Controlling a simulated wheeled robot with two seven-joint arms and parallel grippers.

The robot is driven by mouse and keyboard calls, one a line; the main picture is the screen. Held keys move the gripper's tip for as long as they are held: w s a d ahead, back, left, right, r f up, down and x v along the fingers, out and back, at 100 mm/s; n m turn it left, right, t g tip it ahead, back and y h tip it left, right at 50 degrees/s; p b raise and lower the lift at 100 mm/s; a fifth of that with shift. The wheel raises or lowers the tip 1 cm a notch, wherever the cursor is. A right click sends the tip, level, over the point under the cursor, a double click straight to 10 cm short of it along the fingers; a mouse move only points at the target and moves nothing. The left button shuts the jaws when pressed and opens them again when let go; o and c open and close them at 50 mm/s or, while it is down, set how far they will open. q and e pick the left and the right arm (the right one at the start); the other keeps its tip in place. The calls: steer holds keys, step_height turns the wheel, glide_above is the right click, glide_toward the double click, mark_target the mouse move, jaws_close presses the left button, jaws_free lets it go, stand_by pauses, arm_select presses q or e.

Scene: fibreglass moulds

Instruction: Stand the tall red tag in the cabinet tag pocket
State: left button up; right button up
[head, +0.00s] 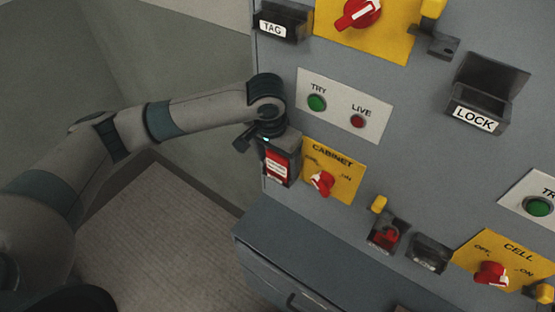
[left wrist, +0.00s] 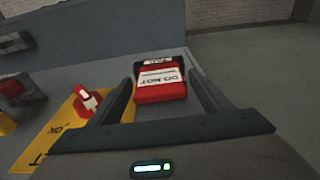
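The red tag (head: 276,166), with a white label reading "DO NOT", is at the left of the yellow CABINET plate. In the left wrist view the tag (left wrist: 161,88) stands in front of a black pocket (left wrist: 160,59) with a white TAG label, and its lower part seems to be inside. My left gripper (head: 268,146) is right at the tag. In the left wrist view its two fingers (left wrist: 163,85) are on either side of the tag with narrow gaps, apparently not touching it. How deep the tag sits is hidden. My right gripper is out of view.
The CABINET plate (head: 345,185) with its red switch (head: 322,182) is close on the right. Another TAG pocket (head: 284,27) is above. A grey ledge (head: 300,255) juts out below. A black LOCK holder (head: 485,95) is at the upper right. Open floor lies left.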

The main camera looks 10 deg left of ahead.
arm_select(q)
steer(key=shift+r, duration=0.1)
steer(key=shift+r+b, duration=0.3)
steer(key=shift+r, duration=0.3)
steer(key=shift+s+a+r+b, duration=0.15)
steer(key=shift+r+b, duration=0.1)
steer(key=shift+r, duration=0.8)
steer(key=shift+s+r+b, duration=0.2)
steer(key=shift+r+b, duration=0.05)
steer(key=shift+r, duration=0.8)
steer(key=shift+s+a+r+b, duration=0.15)
steer(key=shift+r+b, duration=0.1)
steer(key=shift+r, duration=0.8)
steer(key=shift+d, duration=0.1)
